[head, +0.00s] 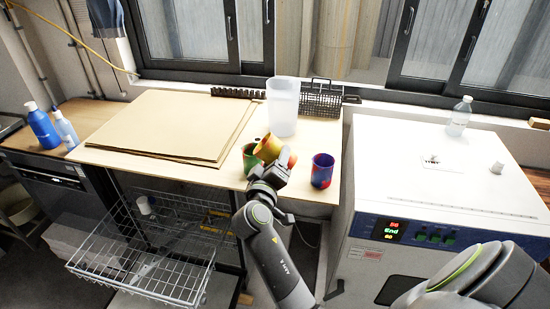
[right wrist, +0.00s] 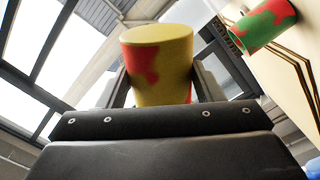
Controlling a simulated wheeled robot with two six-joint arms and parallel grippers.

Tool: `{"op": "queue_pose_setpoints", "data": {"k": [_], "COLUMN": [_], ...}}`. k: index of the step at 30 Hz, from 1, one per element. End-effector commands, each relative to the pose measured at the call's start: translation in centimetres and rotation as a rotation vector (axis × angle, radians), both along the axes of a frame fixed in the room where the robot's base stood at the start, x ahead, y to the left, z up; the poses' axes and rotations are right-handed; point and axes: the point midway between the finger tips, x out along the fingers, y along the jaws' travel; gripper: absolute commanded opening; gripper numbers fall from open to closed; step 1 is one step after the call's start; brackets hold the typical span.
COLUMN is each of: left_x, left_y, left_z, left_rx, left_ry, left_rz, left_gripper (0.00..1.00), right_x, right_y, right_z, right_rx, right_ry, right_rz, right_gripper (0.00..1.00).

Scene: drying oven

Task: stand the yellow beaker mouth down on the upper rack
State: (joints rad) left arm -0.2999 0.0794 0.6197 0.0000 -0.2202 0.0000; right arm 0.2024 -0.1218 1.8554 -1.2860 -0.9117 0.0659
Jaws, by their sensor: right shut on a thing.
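My right gripper (head: 270,178) is shut on the yellow beaker, over the front of the table. The yellow beaker with red patches (head: 270,146) is partly hidden by the gripper and tilted in the head view. In the right wrist view, the beaker (right wrist: 165,60) sits between the fingers and its far end looks closed. A white wire rack (head: 72,266) is drawn out below the table at the left, apart from the beaker. A small white vessel (head: 143,205) is at its back. My left gripper is not in view.
A green and red beaker (head: 250,158) stands left of my gripper, and a blue and red beaker (head: 322,172) right of it. A translucent tall container (head: 284,108) stands behind. A white oven (head: 400,200) is at the right. The rack's front looks clear.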

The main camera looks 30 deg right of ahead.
Motion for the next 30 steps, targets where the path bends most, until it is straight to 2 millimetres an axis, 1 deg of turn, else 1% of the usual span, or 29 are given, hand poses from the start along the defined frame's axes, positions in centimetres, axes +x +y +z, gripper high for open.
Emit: {"op": "queue_pose_setpoints", "data": {"k": [1,10,12,15,24,26,30], "left_x": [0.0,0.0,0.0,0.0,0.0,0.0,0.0], "left_y": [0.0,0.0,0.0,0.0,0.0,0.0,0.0], "left_z": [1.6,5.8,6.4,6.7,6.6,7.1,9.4], "left_rx": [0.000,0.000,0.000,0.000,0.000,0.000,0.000], "left_ry": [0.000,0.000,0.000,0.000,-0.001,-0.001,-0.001], "left_rz": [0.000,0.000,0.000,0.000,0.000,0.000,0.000], "left_gripper": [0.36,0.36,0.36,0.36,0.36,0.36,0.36], "right_x": [0.0,0.0,0.0,0.0,0.0,0.0,0.0], "right_y": [0.0,0.0,0.0,0.0,0.0,0.0,0.0], "right_z": [0.8,0.8,0.6,0.3,0.2,0.4,0.9], "right_rx": [-0.047,-0.366,-0.424,-0.474,-0.488,-0.508,-0.641], "right_ry": [0.051,0.375,0.435,0.485,0.498,0.518,0.655], "right_rz": [0.001,0.002,0.002,0.001,0.000,0.000,0.003], "right_gripper": [0.39,0.39,0.39,0.39,0.39,0.39,0.39]}}
